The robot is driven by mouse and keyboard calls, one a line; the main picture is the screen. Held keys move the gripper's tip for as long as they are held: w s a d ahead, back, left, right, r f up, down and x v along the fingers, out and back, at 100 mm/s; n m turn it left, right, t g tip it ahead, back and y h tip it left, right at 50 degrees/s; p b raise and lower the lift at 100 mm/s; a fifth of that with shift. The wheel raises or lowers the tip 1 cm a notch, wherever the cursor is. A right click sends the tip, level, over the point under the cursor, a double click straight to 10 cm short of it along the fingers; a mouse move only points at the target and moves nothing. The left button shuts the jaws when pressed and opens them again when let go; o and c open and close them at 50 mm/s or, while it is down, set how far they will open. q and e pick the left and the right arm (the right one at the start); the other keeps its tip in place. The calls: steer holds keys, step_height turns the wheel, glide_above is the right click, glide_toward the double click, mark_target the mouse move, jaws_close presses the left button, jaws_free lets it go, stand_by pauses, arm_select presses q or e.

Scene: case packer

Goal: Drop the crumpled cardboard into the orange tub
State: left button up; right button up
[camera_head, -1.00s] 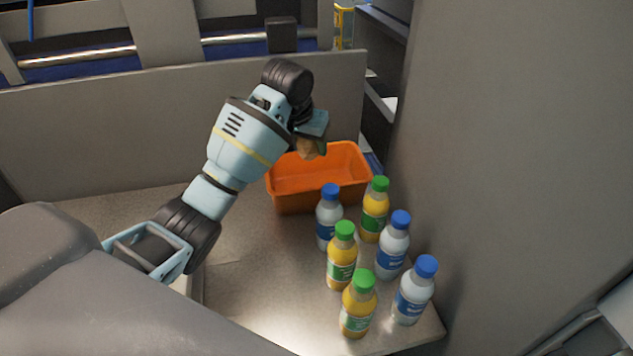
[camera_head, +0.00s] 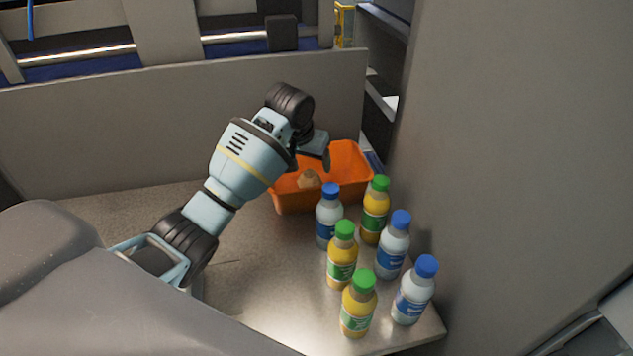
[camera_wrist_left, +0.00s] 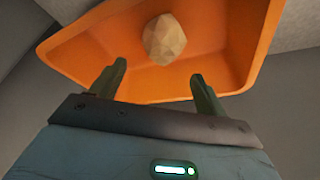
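The orange tub (camera_head: 345,175) stands at the back right of the metal table, and it fills the top of the left wrist view (camera_wrist_left: 220,50). The crumpled cardboard (camera_head: 309,179), a tan faceted lump, is inside the tub; it also shows in the left wrist view (camera_wrist_left: 164,40). My left gripper (camera_head: 325,160) is over the tub, fingers pointing down. In the left wrist view its two fingers (camera_wrist_left: 155,82) are spread apart with nothing between them, and the cardboard is beyond the tips, apart from them. My right gripper is not in view.
Several bottles with blue or green caps (camera_head: 342,255) stand close in front of the tub on the table's right side. A grey panel (camera_head: 150,125) rises behind the table and a tall grey wall (camera_head: 510,150) is at right. The table's left part is bare.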

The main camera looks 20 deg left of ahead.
arm_select(q)
steer(key=shift+o, duration=0.5)
steer(key=v, duration=0.8)
steer(key=shift+f, duration=0.15)
stand_by(0.3)
